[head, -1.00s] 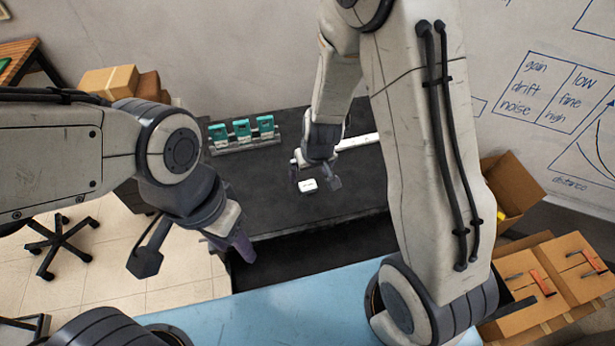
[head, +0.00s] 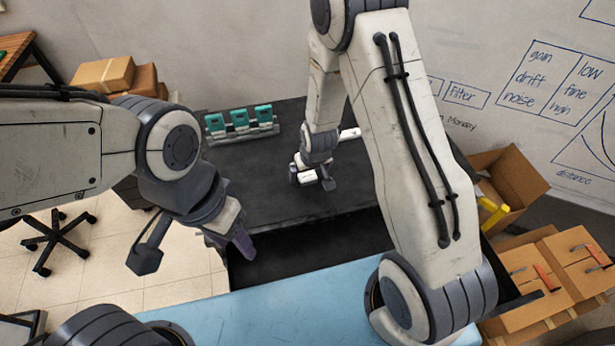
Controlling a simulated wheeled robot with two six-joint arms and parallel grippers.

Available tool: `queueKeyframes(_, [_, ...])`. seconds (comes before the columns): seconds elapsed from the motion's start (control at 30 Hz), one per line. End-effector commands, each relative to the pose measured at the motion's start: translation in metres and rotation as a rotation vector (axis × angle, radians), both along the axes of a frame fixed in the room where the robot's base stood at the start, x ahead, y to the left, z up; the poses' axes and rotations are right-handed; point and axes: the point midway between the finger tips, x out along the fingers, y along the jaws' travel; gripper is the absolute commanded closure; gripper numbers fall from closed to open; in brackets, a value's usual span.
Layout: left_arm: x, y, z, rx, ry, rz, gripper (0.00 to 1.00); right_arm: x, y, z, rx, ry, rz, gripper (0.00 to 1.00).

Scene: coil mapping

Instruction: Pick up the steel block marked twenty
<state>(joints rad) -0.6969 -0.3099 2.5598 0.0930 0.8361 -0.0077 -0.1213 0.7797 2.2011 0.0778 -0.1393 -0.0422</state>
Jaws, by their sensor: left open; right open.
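A small pale block (head: 307,177) lies on the dark table (head: 265,192). Its marking is too small to read, so I cannot tell if it says twenty. My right gripper (head: 311,179) is down at the block, open, with a dark finger to either side of it. Part of the block is hidden by the gripper, and I cannot tell whether the fingers touch it. My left gripper (head: 196,250) is open and empty, well to the left and nearer to me, above the floor and the table's near edge.
A rack with teal pieces (head: 240,121) stands at the back left of the table. A white bar (head: 350,133) lies behind my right gripper. Cardboard boxes (head: 510,183) stand at the right. A light blue surface (head: 290,300) is in front. The left-middle tabletop is clear.

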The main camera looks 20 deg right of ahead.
Motion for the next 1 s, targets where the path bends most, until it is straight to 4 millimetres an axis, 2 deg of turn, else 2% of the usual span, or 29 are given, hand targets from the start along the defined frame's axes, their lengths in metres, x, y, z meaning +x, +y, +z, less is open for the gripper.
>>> queueKeyframes(0.07, [0.0,0.0,0.0,0.0,0.0,0.0,0.5,0.0,0.0,0.0,0.0,0.0,0.0,0.03])
queueKeyframes(0.1, [0.0,0.0,0.0,0.0,0.0,0.0,0.5,0.0,0.0,0.0,0.0,0.0,0.0,0.06])
queueKeyframes(0.17, [0.0,0.0,0.0,0.0,0.0,0.0,0.5,0.0,0.0,0.0,0.0,0.0,0.0,0.29])
queueKeyframes(0.2, [0.0,0.0,0.0,0.0,0.0,0.0,0.5,0.0,0.0,0.0,0.0,0.0,0.0,0.45])
queueKeyframes(0.33, [0.0,0.0,0.0,0.0,0.0,0.0,0.5,0.0,0.0,0.0,0.0,0.0,0.0,0.94])
queueKeyframes(0.37, [0.0,0.0,0.0,0.0,0.0,0.0,0.5,0.0,0.0,0.0,0.0,-0.001,0.0,0.97])
queueKeyframes(0.77, [0.0,0.0,-0.003,0.0,0.0,0.0,0.5,0.001,0.0,0.007,0.0,-0.002,0.0,0.97])
queueKeyframes(0.93, [0.0,0.0,-0.008,0.0,0.0,0.0,0.5,0.001,0.0,0.023,0.001,-0.004,0.0,0.97])
queueKeyframes(1.0, [0.0,0.0,0.005,0.001,0.001,0.0,0.5,0.001,0.0,0.04,0.001,-0.004,-0.001,0.97])
